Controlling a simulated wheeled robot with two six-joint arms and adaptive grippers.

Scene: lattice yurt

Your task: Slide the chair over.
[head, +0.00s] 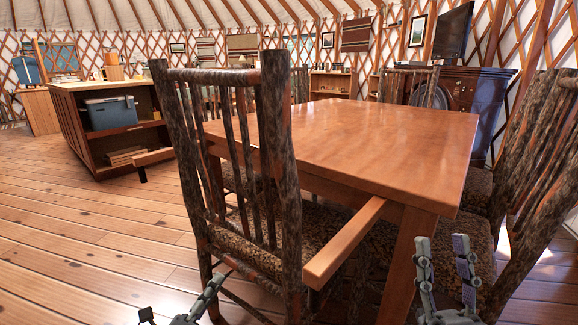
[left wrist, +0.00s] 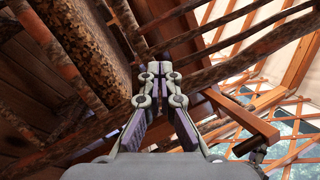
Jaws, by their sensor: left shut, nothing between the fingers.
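The nearest chair (head: 275,150) has dark bark-covered posts and slats, a patterned seat and pale wooden armrests. It stands upright with its back toward me, at the near end of the wooden table (head: 370,125). My left gripper (head: 222,280) is shut and empty, low at the chair's back below seat level. In the left wrist view its fingers (left wrist: 156,74) meet beneath bark-covered rungs, beside the patterned seat (left wrist: 75,45); contact cannot be told. My right gripper (head: 444,262) is open and empty, at the bottom right, in front of the table leg and the right-hand chair.
Another bark chair (head: 535,165) stands close at the right side of the table. More chairs stand at the far side, including one at the back right (head: 412,78). A wooden shelf unit (head: 72,115) with a blue cooler stands at the left. The plank floor at left is clear.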

